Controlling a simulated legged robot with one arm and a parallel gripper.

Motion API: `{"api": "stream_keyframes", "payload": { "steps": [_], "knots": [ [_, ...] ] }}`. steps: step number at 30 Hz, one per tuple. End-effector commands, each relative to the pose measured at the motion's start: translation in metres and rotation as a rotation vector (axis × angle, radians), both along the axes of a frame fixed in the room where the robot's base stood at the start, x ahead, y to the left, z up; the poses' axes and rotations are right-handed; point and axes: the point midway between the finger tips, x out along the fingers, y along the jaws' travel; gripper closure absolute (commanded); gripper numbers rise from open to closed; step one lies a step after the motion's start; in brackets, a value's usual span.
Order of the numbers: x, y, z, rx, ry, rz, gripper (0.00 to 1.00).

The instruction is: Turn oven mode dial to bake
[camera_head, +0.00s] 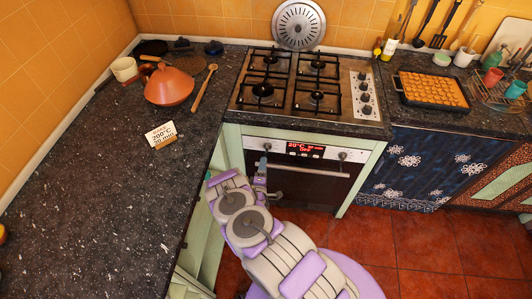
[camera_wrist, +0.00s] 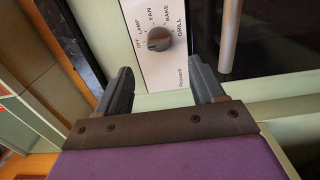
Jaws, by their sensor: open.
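The oven mode dial (camera_wrist: 159,38) is a small dark round knob on a white panel. Printed labels OFF, LAMP, FAN, BAKE and GRILL run around it. I cannot tell for sure which label its pointer faces. In the head view, the oven (camera_head: 310,175) has a dark glass door and a red display (camera_head: 305,150) that seems to read 20°C and OFF. My gripper (camera_wrist: 160,70) is open and empty, its two grey fingers pointing at the panel, just short of the dial. In the head view my gripper (camera_head: 262,178) is by the oven's upper left, below the left knob.
The oven door handle (camera_wrist: 229,35) is a metal bar close to the right finger. A second knob (camera_head: 342,155) sits right of the display. A card (camera_head: 160,135) reading 200°C stands on the left counter. The gas hob (camera_head: 300,85) is above the oven.

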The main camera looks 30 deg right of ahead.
Motion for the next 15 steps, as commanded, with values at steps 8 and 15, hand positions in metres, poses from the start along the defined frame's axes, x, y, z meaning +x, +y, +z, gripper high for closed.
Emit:
{"api": "stream_keyframes", "payload": {
  "steps": [8,15],
  "knots": [
    [0.043,-0.030,0.000,-0.001,-0.002,-0.003,0.32],
    [0.066,-0.045,-0.001,-0.002,0.001,-0.002,0.32]
  ]
}}
